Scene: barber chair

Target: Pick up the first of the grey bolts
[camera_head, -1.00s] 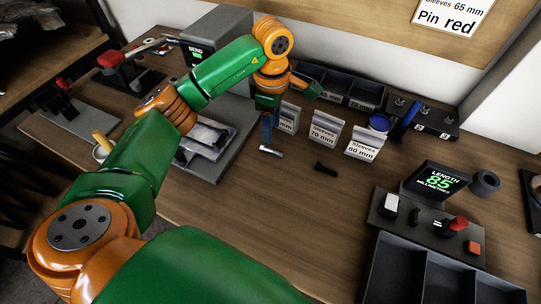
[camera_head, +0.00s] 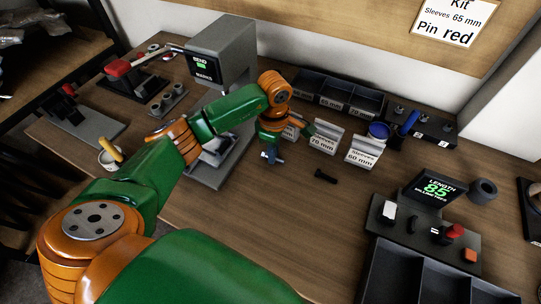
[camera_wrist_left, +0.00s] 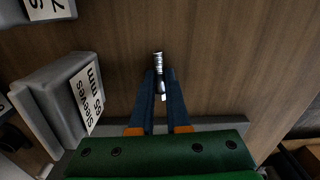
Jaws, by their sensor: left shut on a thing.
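My left gripper (camera_head: 270,157) points down at the tabletop in the middle of the head view, in front of the sleeve holders. It is shut on a small grey bolt (camera_wrist_left: 158,60), whose shiny end sticks out past the blue fingertips in the left wrist view. Part of the bolt is hidden between the fingers. I cannot tell whether it touches the wood or is just clear of it. A dark bolt-like piece (camera_head: 325,175) lies on the table to the right of the gripper. My right gripper is not in view.
Labelled sleeve holders (camera_head: 324,139) stand just behind the gripper, and one is close by in the left wrist view (camera_wrist_left: 75,95). A grey press-like machine (camera_head: 220,70) stands at the left. A length gauge (camera_head: 436,184) and dark bins (camera_head: 420,275) are at the right. The front middle table is clear.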

